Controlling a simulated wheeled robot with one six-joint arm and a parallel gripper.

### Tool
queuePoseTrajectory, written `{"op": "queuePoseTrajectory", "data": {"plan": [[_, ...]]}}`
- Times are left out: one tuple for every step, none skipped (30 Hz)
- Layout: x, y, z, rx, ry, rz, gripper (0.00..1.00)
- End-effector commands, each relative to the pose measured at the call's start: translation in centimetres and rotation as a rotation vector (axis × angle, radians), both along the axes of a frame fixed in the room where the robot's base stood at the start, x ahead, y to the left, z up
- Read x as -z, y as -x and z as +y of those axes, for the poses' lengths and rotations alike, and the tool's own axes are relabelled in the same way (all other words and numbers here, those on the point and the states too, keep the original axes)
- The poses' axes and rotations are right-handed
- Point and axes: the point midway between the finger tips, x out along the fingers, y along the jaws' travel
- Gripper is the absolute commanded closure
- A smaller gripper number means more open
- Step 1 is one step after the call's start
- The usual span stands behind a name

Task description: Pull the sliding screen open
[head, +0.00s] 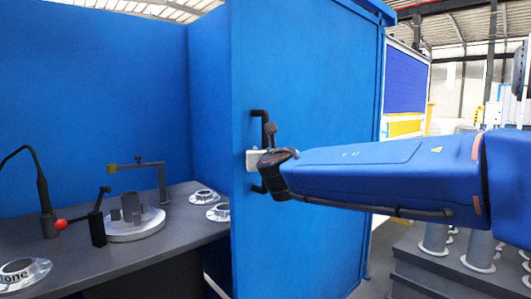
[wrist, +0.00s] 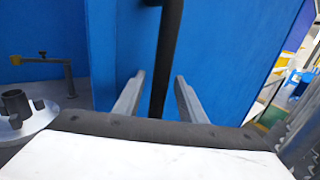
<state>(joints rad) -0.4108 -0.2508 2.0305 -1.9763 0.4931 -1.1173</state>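The sliding screen (head: 325,100) is a tall blue panel in the middle of the head view, with a black vertical bar handle (head: 258,117) near its left edge. The handle also shows as a dark bar in the wrist view (wrist: 167,45). My gripper (head: 256,160) reaches in from the right at the handle and hides its middle. In the wrist view the two grey fingers of my gripper (wrist: 160,90) stand apart, one on each side of the bar. Blue shows between the bar and each finger, so they look open around it.
Left of the screen, a grey bench (head: 190,240) holds a round fixture (head: 135,225), a lamp-like arm with a red knob (head: 60,224) and several flanged metal parts (head: 25,272). At right, grey cylinders (head: 480,250) stand on a dark stepped base.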

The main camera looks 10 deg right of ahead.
Motion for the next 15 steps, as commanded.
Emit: {"op": "queuePoseTrajectory", "data": {"plan": [[0.0,0.1,0.0,0.000,0.000,0.000,0.63],[0.0,0.2,0.0,-0.001,-0.001,0.000,0.63],[-0.1,0.5,0.1,-0.001,-0.001,-0.001,0.63],[-0.1,0.7,0.1,-0.001,-0.002,-0.001,0.63],[-0.1,1.0,0.1,-0.002,-0.002,-0.002,0.63],[-0.2,1.5,0.1,-0.002,-0.001,-0.002,0.63],[-0.2,1.9,0.1,-0.001,-0.001,-0.003,0.63],[-0.1,2.4,0.1,-0.001,-0.001,-0.002,0.63],[-0.1,3.1,0.1,-0.002,-0.002,-0.002,0.63],[-0.1,3.7,0.2,-0.003,-0.002,-0.002,0.63],[-0.1,4.2,0.3,-0.004,-0.001,-0.002,0.63],[-0.1,4.9,0.3,-0.003,-0.003,-0.002,0.63],[-0.1,5.5,0.3,-0.002,-0.002,-0.002,0.63],[-0.1,6.1,0.3,-0.003,-0.001,-0.002,0.63],[-0.1,6.8,0.4,-0.004,-0.003,-0.002,0.63]]}}
